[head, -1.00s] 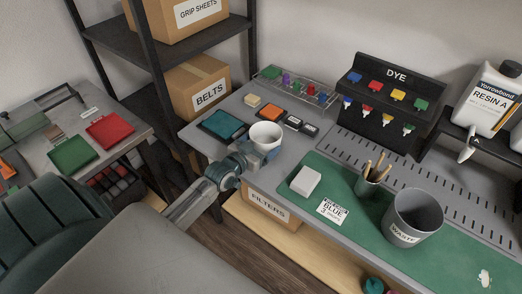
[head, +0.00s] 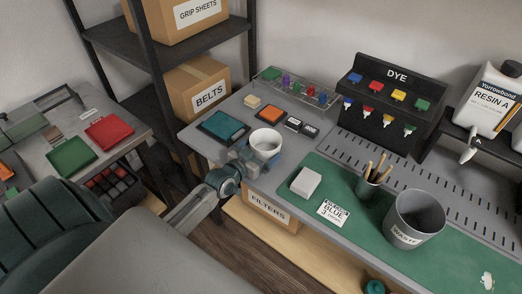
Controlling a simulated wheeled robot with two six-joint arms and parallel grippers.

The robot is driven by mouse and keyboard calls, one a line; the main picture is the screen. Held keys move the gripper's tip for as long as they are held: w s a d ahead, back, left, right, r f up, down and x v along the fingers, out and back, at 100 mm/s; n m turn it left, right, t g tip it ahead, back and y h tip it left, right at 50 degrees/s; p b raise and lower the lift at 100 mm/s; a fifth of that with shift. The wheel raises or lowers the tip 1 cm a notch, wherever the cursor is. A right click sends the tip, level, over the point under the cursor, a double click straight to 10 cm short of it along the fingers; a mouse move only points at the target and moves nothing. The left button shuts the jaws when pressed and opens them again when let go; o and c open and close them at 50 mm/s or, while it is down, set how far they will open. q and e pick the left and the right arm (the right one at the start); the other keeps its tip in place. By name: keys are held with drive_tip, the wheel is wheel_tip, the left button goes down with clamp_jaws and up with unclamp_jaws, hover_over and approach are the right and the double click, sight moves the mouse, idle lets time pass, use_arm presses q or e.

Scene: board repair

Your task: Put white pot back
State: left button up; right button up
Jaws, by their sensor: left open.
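The white pot (head: 266,139) stands upright on the grey bench, near its front left edge, in the head view. It looks like an open cup. My left gripper (head: 257,158) is at the front side of the pot, low down, with its jaws open. The pot hides part of the fingers, and I cannot tell whether they touch it. My right gripper is not in view.
Behind the pot lie a teal pad (head: 222,126), an orange pad (head: 271,113) and a small dark pad (head: 294,123). A white block (head: 305,182) lies on the green mat (head: 335,226). A pencil cup (head: 366,187) and a waste bin (head: 414,218) stand to the right.

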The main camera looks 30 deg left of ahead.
use_arm(q)
drive_tip(key=s+p, duration=0.2)
drive_tip(key=s, duration=0.1)
drive_tip(key=s+r+p, duration=0.1)
drive_tip(key=s+p, duration=0.1)
drive_tip(key=s, duration=0.1)
drive_tip(key=s+r+p, duration=0.1)
drive_tip(key=s+p, duration=0.2)
drive_tip(key=s, duration=0.1)
drive_tip(key=shift+a, duration=0.35)
drive_tip(key=shift+s+a+f+p, duration=0.15)
drive_tip(key=shift+s+p, duration=0.4)
drive_tip(key=shift+s, duration=0.3)
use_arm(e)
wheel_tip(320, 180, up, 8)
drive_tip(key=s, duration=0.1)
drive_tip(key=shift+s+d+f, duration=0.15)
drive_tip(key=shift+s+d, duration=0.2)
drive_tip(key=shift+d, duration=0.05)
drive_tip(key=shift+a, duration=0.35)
